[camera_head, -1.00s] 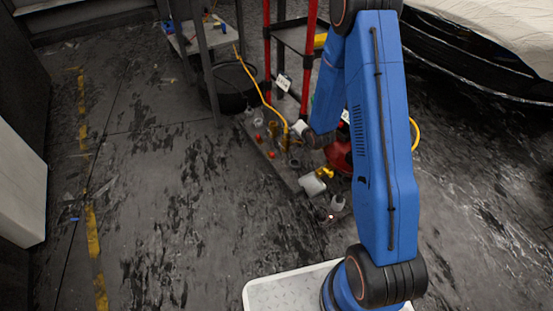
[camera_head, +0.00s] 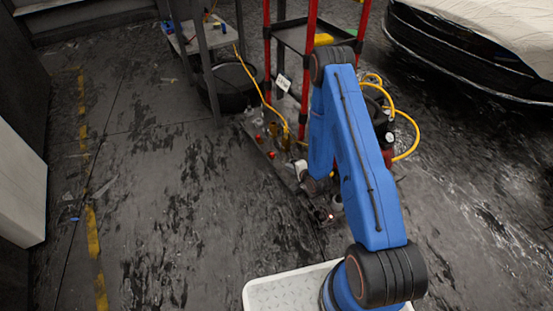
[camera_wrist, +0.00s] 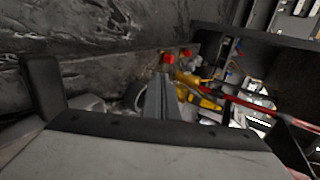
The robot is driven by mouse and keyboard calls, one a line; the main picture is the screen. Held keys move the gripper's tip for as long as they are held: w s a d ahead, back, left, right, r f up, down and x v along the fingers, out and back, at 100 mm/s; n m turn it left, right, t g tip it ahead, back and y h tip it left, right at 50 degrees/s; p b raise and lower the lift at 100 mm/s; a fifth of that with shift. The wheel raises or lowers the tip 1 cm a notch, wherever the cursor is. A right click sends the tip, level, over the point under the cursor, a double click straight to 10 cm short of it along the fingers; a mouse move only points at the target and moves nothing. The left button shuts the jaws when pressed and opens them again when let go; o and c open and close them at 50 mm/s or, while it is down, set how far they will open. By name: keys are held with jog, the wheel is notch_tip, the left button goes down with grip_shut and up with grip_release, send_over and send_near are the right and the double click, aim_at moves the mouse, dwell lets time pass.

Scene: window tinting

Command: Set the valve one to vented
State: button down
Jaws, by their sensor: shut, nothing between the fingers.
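Two red knobs sit on small fittings on the low dark board, at the left (camera_head: 258,137) and a little nearer (camera_head: 271,155) in the head view. In the wrist view, red knobs (camera_wrist: 168,58) show beyond my gripper with a yellow fitting (camera_wrist: 187,78) beside them. I cannot tell which fitting is valve one, nor its setting. My gripper (camera_wrist: 163,84) is shut and empty in the wrist view, its narrow grey fingers pointing toward the fittings, and I cannot tell whether it touches any. In the head view my arm hides part of the board and its fittings.
A red-legged stand (camera_head: 310,50) rises behind the board, with a white tag (camera_head: 283,82) on it. Yellow hoses (camera_head: 405,150) loop at the right. A black tub (camera_head: 228,85) stands at the left. The floor left of the board is mostly clear.

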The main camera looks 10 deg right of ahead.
send_near(273, 154)
jog(key=w+f, duration=0.1)
jog(key=f, duration=0.1)
jog(key=w+a+f, duration=0.1)
jog(key=f, duration=0.1)
jog(key=shift+w, duration=0.35)
jog(key=shift+w+a+f, duration=0.1)
jog(key=shift+w+a, duration=0.2)
jog(key=shift+w, duration=0.55)
jog(key=shift+w+a, duration=0.25)
jog(key=shift+w, duration=0.65)
jog(key=shift+w+a, duration=0.25)
jog(key=shift+w, duration=0.6)
